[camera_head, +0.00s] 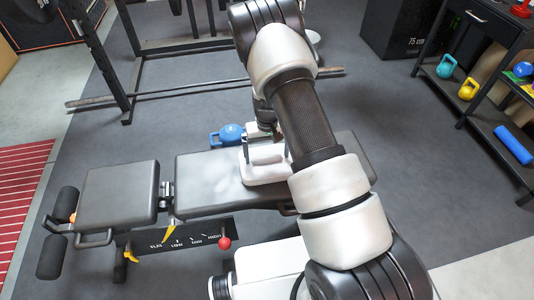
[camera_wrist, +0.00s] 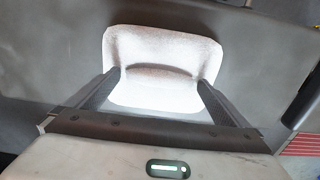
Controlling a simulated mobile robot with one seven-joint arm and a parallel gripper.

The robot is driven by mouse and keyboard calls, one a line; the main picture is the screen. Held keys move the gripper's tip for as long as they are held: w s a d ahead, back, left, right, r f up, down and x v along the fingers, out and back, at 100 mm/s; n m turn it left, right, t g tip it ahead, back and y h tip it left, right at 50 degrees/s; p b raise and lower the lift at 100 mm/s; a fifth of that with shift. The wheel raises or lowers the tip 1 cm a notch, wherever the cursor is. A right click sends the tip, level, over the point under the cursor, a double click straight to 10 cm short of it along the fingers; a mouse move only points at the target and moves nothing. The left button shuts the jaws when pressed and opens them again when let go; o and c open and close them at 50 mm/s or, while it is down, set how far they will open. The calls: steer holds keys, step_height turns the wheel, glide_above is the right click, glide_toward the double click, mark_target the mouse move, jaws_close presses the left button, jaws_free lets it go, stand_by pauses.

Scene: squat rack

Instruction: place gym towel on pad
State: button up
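The gym towel (camera_head: 266,173) is a white folded block with a raised hump on top. It rests on or just over the long grey bench pad (camera_head: 200,185), near the pad's middle. In the wrist view the towel (camera_wrist: 160,48) shows against the grey pad surface (camera_wrist: 260,60). My gripper (camera_wrist: 160,78) is right at the towel, its two dark fingers wide apart on either side of the hump. The fingertips seem to meet the hump's sides, but I cannot tell whether they press on it. My arm hides part of the pad in the head view.
The shorter grey seat pad (camera_head: 120,192) is at the left. A blue kettlebell (camera_head: 230,135) is behind the bench. A metal bar (camera_head: 150,92) lies across the floor by the rack. A dark shelf (camera_head: 490,110) with weights is at the right. The floor between shelf and bench is clear.

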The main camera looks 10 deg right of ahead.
steer(key=shift+r, duration=0.1)
step_height(320, 180, up, 12)
steer(key=p, duration=0.4)
step_height(320, 180, up, 11)
steer(key=t, duration=0.1)
glide_above(267, 156)
steer(key=s, duration=0.1)
steer(key=s+r+t+y, duration=0.1)
steer(key=s+r, duration=0.5)
steer(key=r, duration=0.5)
steer(key=s+r+t, duration=0.1)
steer(key=s+r, duration=0.5)
steer(key=s, duration=0.4)
steer(key=s+d+r+t+h, duration=0.1)
steer(key=s+r, duration=0.4)
steer(key=s, duration=0.5)
steer(key=shift+d+r+t, duration=0.25)
steer(key=shift+r+t, duration=0.1)
steer(key=shift+t, duration=0.45)
steer(key=shift+a, duration=0.15)
